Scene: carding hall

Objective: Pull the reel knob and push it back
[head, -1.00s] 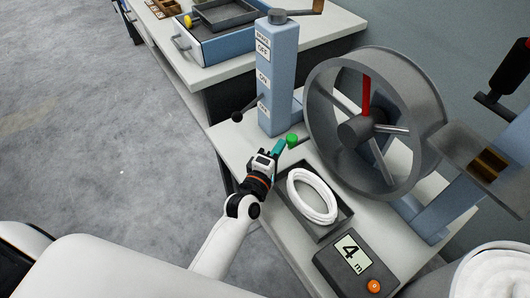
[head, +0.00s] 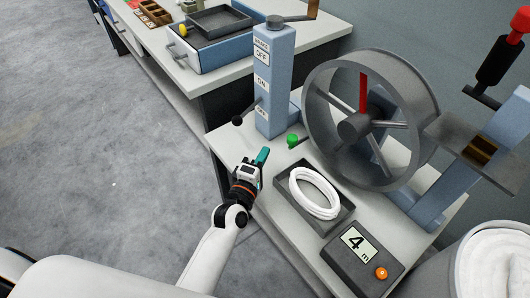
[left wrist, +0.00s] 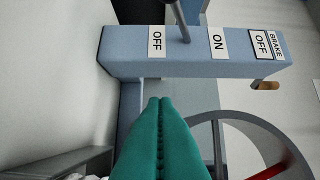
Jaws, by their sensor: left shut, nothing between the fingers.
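The green knob (head: 292,140) stands on a short stem low beside the reel, near the base of the brake post. The reel (head: 430,100) is a large grey wheel with spokes, one of them red; part of its rim shows in the left wrist view (left wrist: 235,116). My left gripper (head: 263,155) has teal fingers, shut and empty, left of and slightly nearer than the knob, with a gap between them. In the left wrist view the shut fingers (left wrist: 160,102) point toward the brake post; the green knob cannot be made out there. My right gripper is not in view.
The blue brake post (head: 275,100) with ON and OFF labels and a black-knobbed lever (head: 238,121) stands behind my gripper. A tray (head: 296,203) with a white coil and a counter (head: 333,255) reading 4 m lie nearer. Open floor is at left.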

